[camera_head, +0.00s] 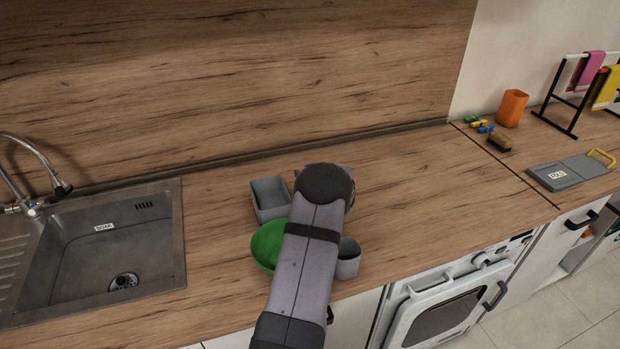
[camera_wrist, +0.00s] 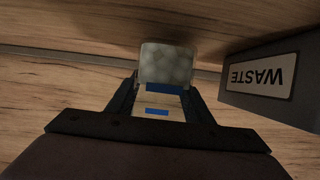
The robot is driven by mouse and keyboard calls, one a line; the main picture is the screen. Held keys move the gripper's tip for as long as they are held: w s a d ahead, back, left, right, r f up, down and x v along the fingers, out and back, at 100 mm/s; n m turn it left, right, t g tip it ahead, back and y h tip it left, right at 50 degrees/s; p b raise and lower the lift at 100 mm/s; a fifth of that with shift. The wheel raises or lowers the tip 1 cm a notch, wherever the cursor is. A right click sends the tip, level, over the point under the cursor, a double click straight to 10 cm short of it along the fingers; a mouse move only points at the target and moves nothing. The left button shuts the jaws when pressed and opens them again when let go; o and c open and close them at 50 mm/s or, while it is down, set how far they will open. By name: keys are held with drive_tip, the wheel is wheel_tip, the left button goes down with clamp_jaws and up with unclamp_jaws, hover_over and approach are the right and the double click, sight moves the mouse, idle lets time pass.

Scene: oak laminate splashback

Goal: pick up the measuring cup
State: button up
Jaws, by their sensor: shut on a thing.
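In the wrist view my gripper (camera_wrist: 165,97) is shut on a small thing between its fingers. Its far part is pale grey, mottled and rounded at the corners, and its near part is beige with blue bands. I take it for the measuring cup (camera_wrist: 166,64), though its full shape does not show. In the head view my dark round wrist and arm hide the gripper's fingers and the held thing. I cannot tell whether it touches the counter.
A grey bin (camera_head: 268,200) stands just left of my wrist; its WASTE label (camera_wrist: 262,77) shows beside my gripper. A green bowl (camera_head: 265,242) and a grey cup (camera_head: 348,260) flank my arm. The sink (camera_head: 110,245) is left.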

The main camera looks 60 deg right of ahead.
wheel_tip(320, 180, up, 9)
drive_tip(key=w+a+r+p, duration=0.6)
drive_tip(key=w+a+p, duration=0.1)
drive_tip(key=w+p, duration=0.15)
drive_tip(key=w+a+r+p, duration=0.5)
drive_tip(key=w+a+p, duration=0.2)
drive_tip(key=w+p, duration=0.15)
drive_tip(key=s+d+f+m+g+h+p, duration=0.1)
drive_tip(key=s+d+m+g+h, duration=0.1)
drive_tip(key=s+m+g, duration=0.55)
drive_tip(key=s+d+f+m+g+h+p, duration=0.15)
drive_tip(key=s+m+g, duration=0.35)
drive_tip(key=s, duration=0.6)
drive_tip(key=s+a+m+g+y, duration=0.1)
drive_tip(key=s+a+m+g, duration=0.2)
drive_tip(key=s, duration=0.6)
drive_tip(key=s+a+f+m+g+y, duration=0.1)
drive_tip(key=s+a+m+g+y, duration=0.1)
drive_tip(key=s, duration=0.8)
drive_tip(key=a+m+g, duration=0.1)
drive_tip(key=a+m, duration=0.1)
drive_tip(key=shift+a+f, duration=0.15)
drive_tip(key=shift+a, duration=0.2)
